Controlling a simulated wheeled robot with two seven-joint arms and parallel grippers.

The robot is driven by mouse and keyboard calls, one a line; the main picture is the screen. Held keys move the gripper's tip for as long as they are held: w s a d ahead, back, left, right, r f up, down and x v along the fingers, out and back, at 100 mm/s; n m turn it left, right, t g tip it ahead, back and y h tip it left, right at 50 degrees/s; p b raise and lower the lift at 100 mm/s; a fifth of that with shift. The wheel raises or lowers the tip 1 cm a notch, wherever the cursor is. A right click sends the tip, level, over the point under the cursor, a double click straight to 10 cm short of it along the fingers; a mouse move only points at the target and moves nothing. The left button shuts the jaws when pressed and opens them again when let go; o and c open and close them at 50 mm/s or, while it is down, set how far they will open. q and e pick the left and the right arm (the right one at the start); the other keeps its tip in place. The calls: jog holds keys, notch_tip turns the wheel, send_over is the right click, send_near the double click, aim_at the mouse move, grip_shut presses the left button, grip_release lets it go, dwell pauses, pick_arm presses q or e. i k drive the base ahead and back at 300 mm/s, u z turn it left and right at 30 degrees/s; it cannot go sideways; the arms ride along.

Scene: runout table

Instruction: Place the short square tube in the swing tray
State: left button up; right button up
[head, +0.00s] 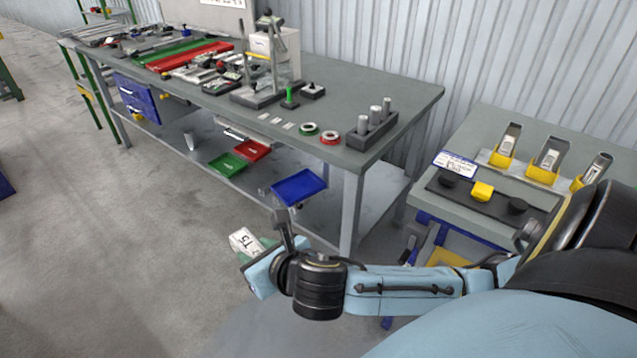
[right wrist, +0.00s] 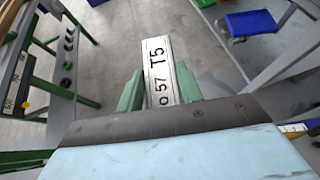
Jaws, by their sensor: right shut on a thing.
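My right gripper (head: 255,250) is shut on a pale, flat-sided tube (head: 243,240), which sticks out past the fingers. In the right wrist view the tube (right wrist: 160,72) shows dark markings ending in "T5" and lies between the green fingers (right wrist: 159,92). A blue tray (head: 299,187), which looks like the swing tray, is out in front of the bench's right end, and its floor looks bare. It also shows at the top right of the right wrist view (right wrist: 250,22). The held tube is apart from it, to its lower left in the head view. My left gripper is not in view.
A green tray (head: 228,165) and a red tray (head: 252,150) are under the bench top (head: 345,95). A bench leg (head: 350,212) stands right of the blue tray. A side table (head: 470,215) with yellow holders stands at right. Open floor (head: 120,230) lies left.

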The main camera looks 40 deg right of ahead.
aim_at(301, 190)
jog(key=z, duration=1.55)
